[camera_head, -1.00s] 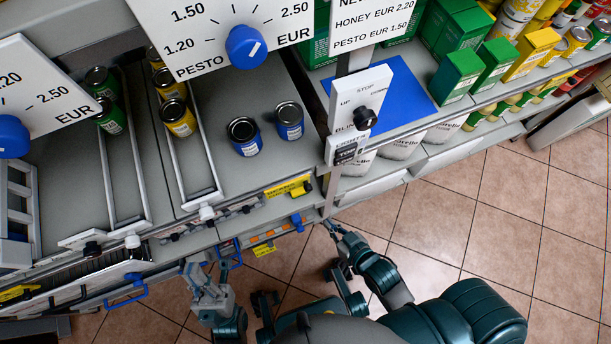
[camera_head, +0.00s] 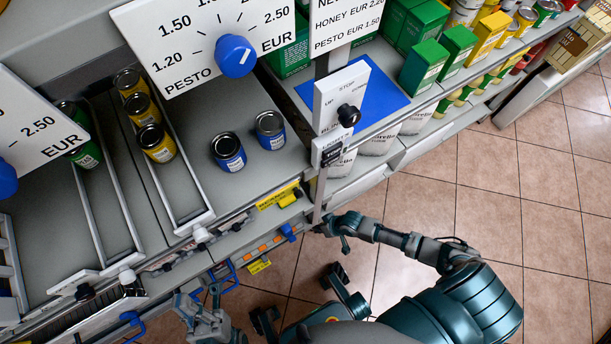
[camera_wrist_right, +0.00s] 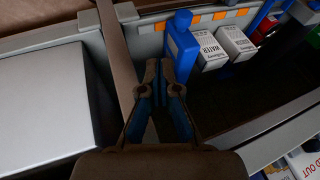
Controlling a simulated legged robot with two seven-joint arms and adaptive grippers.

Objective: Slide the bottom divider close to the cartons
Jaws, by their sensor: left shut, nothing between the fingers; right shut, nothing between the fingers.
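The bottom divider appears to be the blue upright piece (camera_wrist_right: 184,48) in the right wrist view. Its blue end also shows at the lower shelf front in the head view (camera_head: 288,232). White cartons (camera_wrist_right: 213,50) stand just right of the divider; any gap between them is too small to tell. My right gripper (camera_wrist_right: 159,68) is shut and empty, just left of the divider; contact is unclear. In the head view my right gripper (camera_head: 324,228) is beside the shelf post. My left gripper (camera_head: 192,300) is shut and empty, low in front of the shelf.
Yellow cans (camera_head: 157,143) and blue cans (camera_head: 229,152) stand on the upper shelf among grey dividers (camera_head: 197,222). A grey post (camera_head: 321,185) is close to my right gripper. Tiled floor (camera_head: 450,230) is clear at right.

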